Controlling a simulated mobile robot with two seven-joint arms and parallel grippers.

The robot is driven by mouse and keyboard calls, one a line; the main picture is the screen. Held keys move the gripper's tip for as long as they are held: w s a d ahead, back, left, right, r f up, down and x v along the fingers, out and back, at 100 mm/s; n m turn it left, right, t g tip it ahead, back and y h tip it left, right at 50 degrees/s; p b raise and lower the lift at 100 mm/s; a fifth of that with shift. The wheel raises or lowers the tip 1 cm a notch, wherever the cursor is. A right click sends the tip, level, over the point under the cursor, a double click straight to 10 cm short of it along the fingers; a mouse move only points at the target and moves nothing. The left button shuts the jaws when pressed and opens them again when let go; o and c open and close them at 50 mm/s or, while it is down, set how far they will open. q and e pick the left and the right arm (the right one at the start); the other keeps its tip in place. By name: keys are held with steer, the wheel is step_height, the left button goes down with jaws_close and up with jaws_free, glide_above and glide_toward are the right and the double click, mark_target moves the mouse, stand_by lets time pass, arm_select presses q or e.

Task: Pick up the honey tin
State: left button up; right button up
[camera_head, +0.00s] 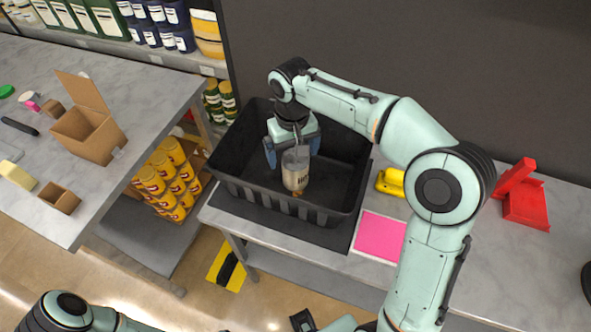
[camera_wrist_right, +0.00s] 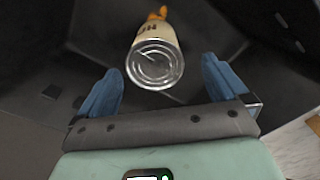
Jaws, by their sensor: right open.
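The honey tin (camera_head: 295,172), a cream can with dark lettering and a bare metal end, is inside the black crate (camera_head: 275,205). In the wrist view the tin (camera_wrist_right: 153,55) shows its ridged metal end towards me, just beyond the fingertips. My right gripper (camera_head: 292,157) reaches down into the crate at the tin's upper end. In the wrist view its blue fingers (camera_wrist_right: 162,72) stand apart, with the tin ahead between them and no clear contact. Part of my left arm shows at the bottom left, but I cannot make out its gripper.
On the same table are a yellow object (camera_head: 391,182), a pink sheet (camera_head: 379,237) and a red object (camera_head: 525,196). Another table (camera_head: 60,85) at left holds cardboard boxes. Yellow tins (camera_head: 165,180) stand below it.

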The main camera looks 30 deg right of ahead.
step_height(320, 180, down, 3)
steer(key=shift+r, duration=0.2)
steer(key=f, duration=0.5)
steer(key=shift+d+b, duration=0.3)
steer(key=shift+b, duration=0.05)
steer(key=shift+r, duration=0.15)
steer(key=c, duration=1.4)
steer(key=shift+r, duration=0.1)
